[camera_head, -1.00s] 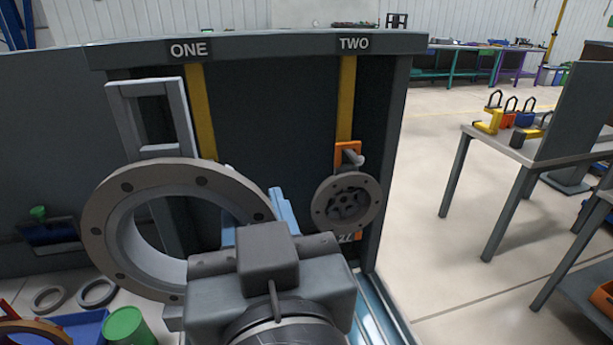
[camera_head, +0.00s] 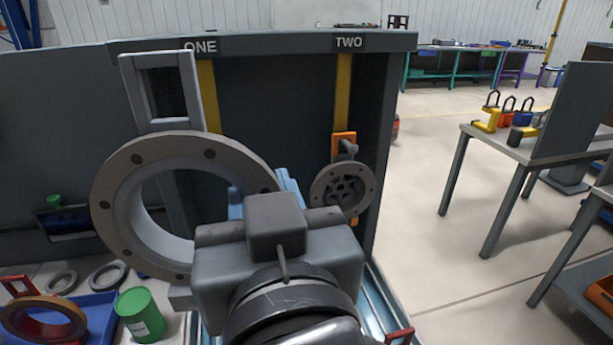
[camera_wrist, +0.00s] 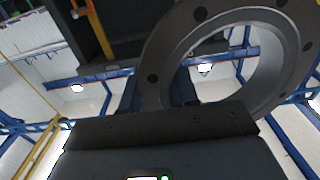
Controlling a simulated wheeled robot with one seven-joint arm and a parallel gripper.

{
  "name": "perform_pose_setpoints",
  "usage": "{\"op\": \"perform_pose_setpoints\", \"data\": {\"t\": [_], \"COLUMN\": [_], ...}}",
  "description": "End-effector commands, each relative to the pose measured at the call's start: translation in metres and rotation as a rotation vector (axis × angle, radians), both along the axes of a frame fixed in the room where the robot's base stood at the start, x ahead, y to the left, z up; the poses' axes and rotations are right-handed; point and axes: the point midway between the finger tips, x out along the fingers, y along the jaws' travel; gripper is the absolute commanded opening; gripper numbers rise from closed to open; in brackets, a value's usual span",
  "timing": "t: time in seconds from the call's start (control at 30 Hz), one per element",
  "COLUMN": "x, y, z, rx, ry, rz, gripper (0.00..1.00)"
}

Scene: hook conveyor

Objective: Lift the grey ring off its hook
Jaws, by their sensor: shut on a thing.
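The large grey ring (camera_head: 113,210), with dark bolt holes and a rectangular grey loop (camera_head: 193,90) on top, is upright at the left in the head view. My gripper (camera_head: 262,205) is shut on the ring's right side; its fingertips are mostly hidden behind the gripper body. In the wrist view, the ring (camera_wrist: 165,48) rises behind the gripper's dark front edge (camera_wrist: 165,124). The loop overlaps the panel under the sign ONE, and no hook shows inside it. An orange hook bracket (camera_head: 344,142) under the sign TWO carries a smaller grey disc (camera_head: 320,190).
The dark panel (camera_head: 275,110) stands behind the ring. At the lower left are a green can (camera_head: 139,315), a blue tray (camera_head: 95,308) and loose rings (camera_head: 108,276). A table (camera_head: 512,150) with padlock-like pieces stands at the right. The floor between is clear.

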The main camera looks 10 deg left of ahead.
Motion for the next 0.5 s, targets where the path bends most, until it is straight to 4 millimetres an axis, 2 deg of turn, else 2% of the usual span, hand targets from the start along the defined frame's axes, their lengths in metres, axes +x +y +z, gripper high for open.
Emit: {"op": "perform_pose_setpoints", "data": {"t": [0.5], "x": [0.0], "y": [0.0], "z": [0.039], "rx": [0.002], "ry": [-0.004], "rz": [0.001], "gripper": [0.0]}}
